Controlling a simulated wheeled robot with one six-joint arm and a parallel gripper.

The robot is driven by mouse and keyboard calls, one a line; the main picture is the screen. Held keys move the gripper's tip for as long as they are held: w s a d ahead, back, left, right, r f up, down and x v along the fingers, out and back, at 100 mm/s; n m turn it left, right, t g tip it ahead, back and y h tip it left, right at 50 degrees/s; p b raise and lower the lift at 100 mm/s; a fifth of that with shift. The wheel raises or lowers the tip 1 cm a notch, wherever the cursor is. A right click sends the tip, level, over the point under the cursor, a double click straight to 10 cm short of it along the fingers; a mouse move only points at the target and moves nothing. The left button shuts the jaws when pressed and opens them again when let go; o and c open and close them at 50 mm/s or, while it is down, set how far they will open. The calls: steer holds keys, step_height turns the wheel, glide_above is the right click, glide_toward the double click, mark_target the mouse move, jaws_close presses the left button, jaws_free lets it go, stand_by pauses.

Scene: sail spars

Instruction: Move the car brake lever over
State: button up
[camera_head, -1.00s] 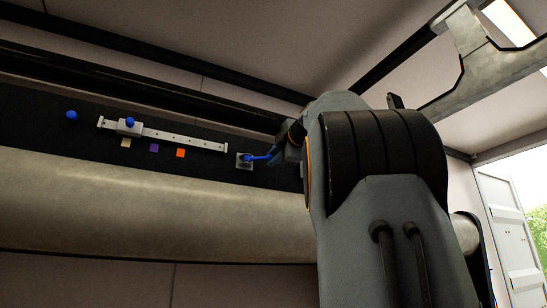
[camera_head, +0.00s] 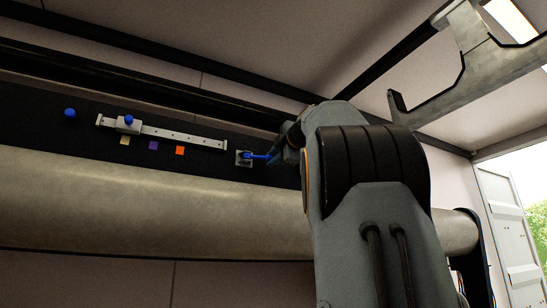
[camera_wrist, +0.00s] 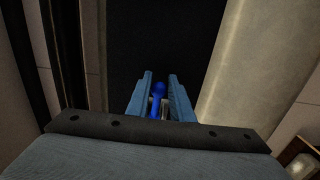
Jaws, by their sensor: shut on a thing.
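The brake lever (camera_head: 259,156) is a blue handle on a small grey square mount (camera_head: 244,159) on the black panel. It points right from the mount, about level in the head view. My gripper (camera_wrist: 161,80) is shut on the lever, and the lever's blue rounded end (camera_wrist: 160,88) shows between the two blue-grey fingers in the wrist view. In the head view my gripper is partly hidden by my own arm, and the lever's far end is hidden there too.
Left on the panel (camera_head: 40,115) are a pale slider rail (camera_head: 180,136) with a blue-knobbed carriage (camera_head: 128,125), a separate blue knob (camera_head: 70,113), and cream, purple and orange squares. A thick beige spar (camera_head: 150,215) runs below. A black rail runs above.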

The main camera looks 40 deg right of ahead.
steer(key=shift+x, duration=0.75)
steer(key=shift+d, duration=0.1)
steer(key=o, duration=0.9)
steer(key=b+v, duration=0.4)
steer(key=v, duration=0.3)
steer(key=shift+s, duration=0.4)
